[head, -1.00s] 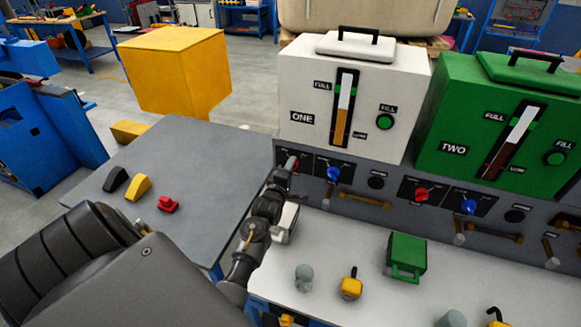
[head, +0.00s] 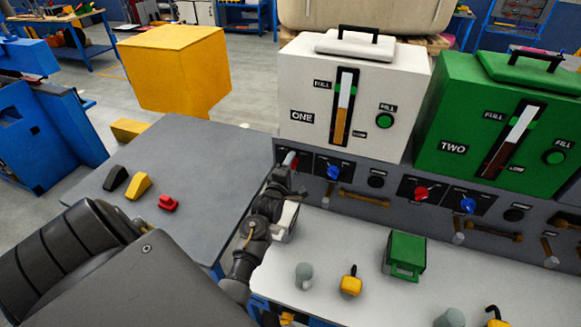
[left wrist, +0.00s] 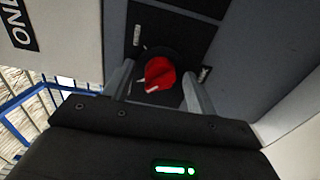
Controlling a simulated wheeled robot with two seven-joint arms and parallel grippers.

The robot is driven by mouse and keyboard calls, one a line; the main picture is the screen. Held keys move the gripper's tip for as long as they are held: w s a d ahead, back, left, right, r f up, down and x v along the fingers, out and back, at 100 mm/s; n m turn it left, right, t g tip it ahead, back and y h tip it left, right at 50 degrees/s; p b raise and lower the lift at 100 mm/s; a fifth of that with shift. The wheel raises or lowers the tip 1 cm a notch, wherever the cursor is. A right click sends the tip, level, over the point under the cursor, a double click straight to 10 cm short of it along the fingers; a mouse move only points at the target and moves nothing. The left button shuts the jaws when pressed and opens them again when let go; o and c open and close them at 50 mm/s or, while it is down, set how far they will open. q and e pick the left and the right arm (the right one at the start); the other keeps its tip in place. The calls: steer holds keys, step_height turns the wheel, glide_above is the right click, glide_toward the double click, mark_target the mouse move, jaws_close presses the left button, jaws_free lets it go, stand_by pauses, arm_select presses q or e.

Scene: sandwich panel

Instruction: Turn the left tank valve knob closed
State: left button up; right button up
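The left tank valve knob is red; in the head view (head: 290,158) it sits on the grey panel below the white tank ONE, partly hidden by my gripper. In the left wrist view the red knob (left wrist: 160,72) is on a black plate, with a white mark at its lower left edge. My left gripper (head: 285,170) is at the knob. In the left wrist view its two fingers (left wrist: 158,88) stand open on either side of the knob, with a small gap showing on each side. My right gripper is not in view.
A blue knob (head: 333,171) is just right of the red one. Another red knob (head: 420,192) and blue knob (head: 468,204) are below the green tank TWO (head: 470,110). A green block (head: 407,250) and a yellow-handled item (head: 351,283) stand on the white worktop (head: 450,270).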

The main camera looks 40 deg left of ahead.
arm_select(q)
steer(key=b+v, duration=0.2)
steer(key=v, duration=0.9)
steer(key=shift+b, duration=0.4)
steer(key=shift+w, duration=0.1)
